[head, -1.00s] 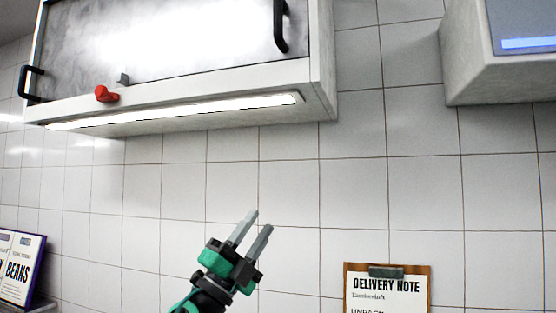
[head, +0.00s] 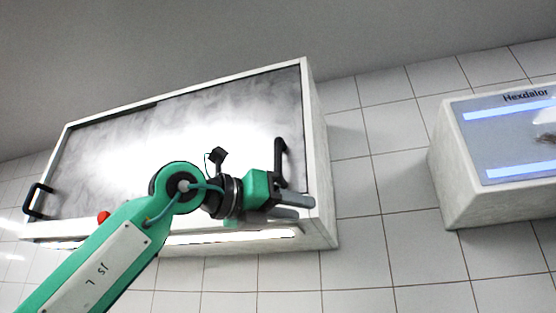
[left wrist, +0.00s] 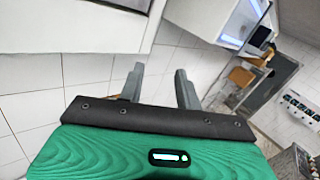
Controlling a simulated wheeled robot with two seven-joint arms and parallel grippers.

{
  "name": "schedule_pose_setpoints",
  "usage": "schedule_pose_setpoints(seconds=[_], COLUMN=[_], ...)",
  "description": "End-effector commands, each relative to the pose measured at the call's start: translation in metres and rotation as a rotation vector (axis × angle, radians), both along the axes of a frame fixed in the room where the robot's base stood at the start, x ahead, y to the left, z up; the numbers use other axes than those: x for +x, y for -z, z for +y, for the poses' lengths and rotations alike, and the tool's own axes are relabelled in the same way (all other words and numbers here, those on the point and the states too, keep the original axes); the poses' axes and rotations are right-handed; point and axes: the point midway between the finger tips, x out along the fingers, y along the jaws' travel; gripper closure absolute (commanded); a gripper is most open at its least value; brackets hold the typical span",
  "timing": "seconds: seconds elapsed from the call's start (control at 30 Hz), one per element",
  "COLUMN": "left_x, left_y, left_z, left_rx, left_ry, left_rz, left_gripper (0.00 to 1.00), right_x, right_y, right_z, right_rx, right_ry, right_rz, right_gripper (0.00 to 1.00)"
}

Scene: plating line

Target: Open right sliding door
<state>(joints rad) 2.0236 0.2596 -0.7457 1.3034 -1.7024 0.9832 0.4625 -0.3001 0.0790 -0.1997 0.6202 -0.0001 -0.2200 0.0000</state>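A white wall cabinet with grey, glossy sliding doors (head: 110,150) fills the upper left of the head view. A black handle (head: 281,160) sits at the right end of the door front and another black handle (head: 36,199) at the left end. My left gripper (head: 305,206) is in front of the cabinet's lower right corner, just below and right of the right handle. Its two grey fingers are apart with nothing between them, which also shows in the left wrist view (left wrist: 160,84). Whether it touches the cabinet I cannot tell. My right gripper is not in view.
A red knob (head: 103,217) is on the cabinet's lower edge, partly behind my left arm. A second white wall unit with a blue-lit front (head: 510,130) hangs at the right. Bare tiled wall lies between and below them.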

Motion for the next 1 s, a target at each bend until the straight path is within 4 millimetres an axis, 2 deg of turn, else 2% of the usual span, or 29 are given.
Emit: schedule_pose_setpoints(seconds=[0.03,0.1,0.3,0.4,0.53,0.67,0.77,1.0], left_x=[-0.010,-0.021,-0.056,-0.070,-0.078,-0.074,-0.062,-0.018], left_y=[-0.019,-0.040,-0.092,-0.108,-0.118,-0.120,-0.122,-0.123], left_z=[0.009,0.021,0.063,0.079,0.089,0.088,0.081,0.055], left_rx=[0.031,0.073,0.140,0.153,0.157,0.159,0.160,0.161], left_ry=[-0.059,-0.146,-0.379,-0.456,-0.509,-0.519,-0.517,-0.515], left_rz=[-0.026,-0.045,-0.084,-0.090,-0.090,-0.088,-0.088,-0.086], left_gripper=[0.66,0.66,0.66,0.66,0.66,0.66,0.66,0.66], right_x=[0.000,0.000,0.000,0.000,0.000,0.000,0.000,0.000], right_y=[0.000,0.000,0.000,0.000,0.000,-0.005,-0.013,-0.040], right_z=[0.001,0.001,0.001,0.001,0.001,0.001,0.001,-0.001], right_rx=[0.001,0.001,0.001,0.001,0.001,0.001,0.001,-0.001], right_ry=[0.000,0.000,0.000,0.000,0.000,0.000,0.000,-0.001], right_rz=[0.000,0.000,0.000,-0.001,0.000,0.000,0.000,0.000], right_gripper=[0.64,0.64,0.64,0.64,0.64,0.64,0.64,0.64])
